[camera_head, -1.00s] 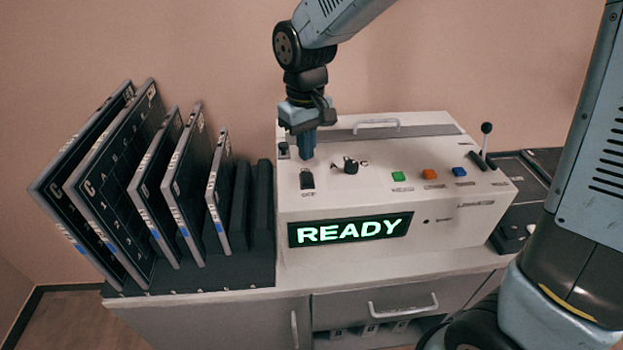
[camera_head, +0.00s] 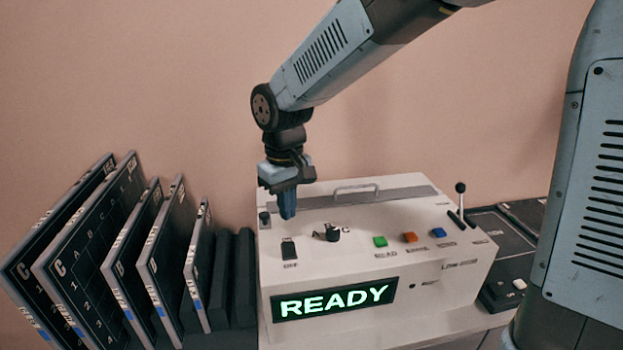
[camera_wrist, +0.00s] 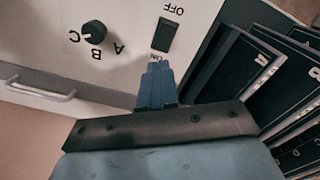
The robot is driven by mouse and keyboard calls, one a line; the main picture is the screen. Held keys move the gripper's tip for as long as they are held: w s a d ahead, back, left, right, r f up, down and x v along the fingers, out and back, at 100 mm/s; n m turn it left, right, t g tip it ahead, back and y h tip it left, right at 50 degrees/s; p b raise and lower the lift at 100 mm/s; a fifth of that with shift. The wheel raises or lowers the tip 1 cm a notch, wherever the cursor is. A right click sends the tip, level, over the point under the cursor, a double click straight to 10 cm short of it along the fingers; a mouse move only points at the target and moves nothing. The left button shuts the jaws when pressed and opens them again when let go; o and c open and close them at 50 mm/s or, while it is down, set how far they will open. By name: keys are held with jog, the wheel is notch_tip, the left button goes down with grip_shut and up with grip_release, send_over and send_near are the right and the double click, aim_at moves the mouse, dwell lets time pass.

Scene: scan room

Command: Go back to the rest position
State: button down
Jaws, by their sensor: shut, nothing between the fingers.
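My gripper (camera_head: 288,207) is shut and empty, with its blue fingers pointing down above the back left of the white machine. In the wrist view its fingers (camera_wrist: 156,85) show together over the machine, near the black power switch (camera_wrist: 167,34). The machine (camera_head: 350,270) has a lit display (camera_head: 334,299) reading READY in green. The power switch also shows in the head view (camera_head: 289,250), with a black dial (camera_head: 328,233) to its right. I cannot tell from the head view how high the fingertips are above the panel.
Several dark lettered plates (camera_head: 85,235) stand tilted in a rack (camera_head: 241,275) left of the machine. Green (camera_head: 380,241), orange (camera_head: 410,237) and blue (camera_head: 439,233) buttons sit on the panel. A lever (camera_head: 460,200) rises at its right. The wall behind is bare.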

jog(key=s+d+r+m+t, duration=0.15)
jog(key=d+r, duration=0.25)
jog(key=d, duration=0.5)
jog(key=d+r+m+t, duration=0.1)
jog(key=d+r+m, duration=0.3)
jog(key=d, duration=0.6)
jog(key=s+d+r+m+t, duration=0.3)
jog(key=s+d, duration=0.6)
jog(key=d, duration=0.3)
jog(key=shift+s+d, duration=0.25)
jog(key=shift+s, duration=0.05)
jog(key=shift+r, duration=0.15)
